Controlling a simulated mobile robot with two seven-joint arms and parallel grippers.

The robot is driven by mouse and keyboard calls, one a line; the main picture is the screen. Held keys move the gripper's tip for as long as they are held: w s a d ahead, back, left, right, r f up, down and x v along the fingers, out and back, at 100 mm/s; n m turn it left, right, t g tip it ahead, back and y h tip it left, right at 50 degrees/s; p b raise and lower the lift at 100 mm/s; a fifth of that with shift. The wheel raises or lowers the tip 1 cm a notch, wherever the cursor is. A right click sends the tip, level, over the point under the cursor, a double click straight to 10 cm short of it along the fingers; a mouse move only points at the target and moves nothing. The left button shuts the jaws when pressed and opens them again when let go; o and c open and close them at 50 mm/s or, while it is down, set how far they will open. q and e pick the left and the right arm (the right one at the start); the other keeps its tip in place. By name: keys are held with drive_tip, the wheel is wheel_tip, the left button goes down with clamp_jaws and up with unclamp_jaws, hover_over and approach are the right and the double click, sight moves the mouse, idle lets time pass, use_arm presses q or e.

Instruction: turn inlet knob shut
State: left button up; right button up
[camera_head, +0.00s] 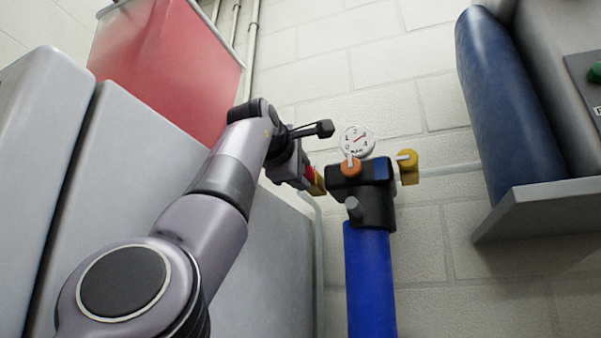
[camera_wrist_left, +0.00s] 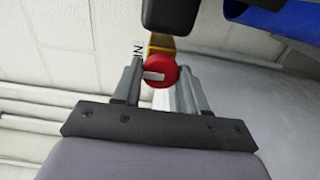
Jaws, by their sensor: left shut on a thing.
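The inlet knob (camera_wrist_left: 159,65) is red with a white pointer bar, on a yellow valve body beside an "IN" label in the left wrist view. In the head view the red knob (camera_head: 310,175) shows only partly, at the left side of the black regulator head (camera_head: 374,203). My left gripper (camera_head: 307,179) reaches it from the left and is shut on it. In the left wrist view the gripper's fingers (camera_wrist_left: 160,77) stand on either side of the knob. My right gripper is not in view.
An orange knob (camera_head: 350,167) and a round gauge (camera_head: 357,141) sit on the regulator above a blue filter body (camera_head: 369,280). A yellow valve (camera_head: 408,168) is at its right. Grey cabinets stand left; a shelf (camera_head: 540,208) with a dark blue cylinder is right.

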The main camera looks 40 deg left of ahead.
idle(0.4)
use_arm(q)
drive_tip(key=o, duration=1)
drive_tip(key=b+v, duration=0.4)
drive_tip(key=v, duration=0.3)
drive_tip(key=shift+s+d, duration=0.1)
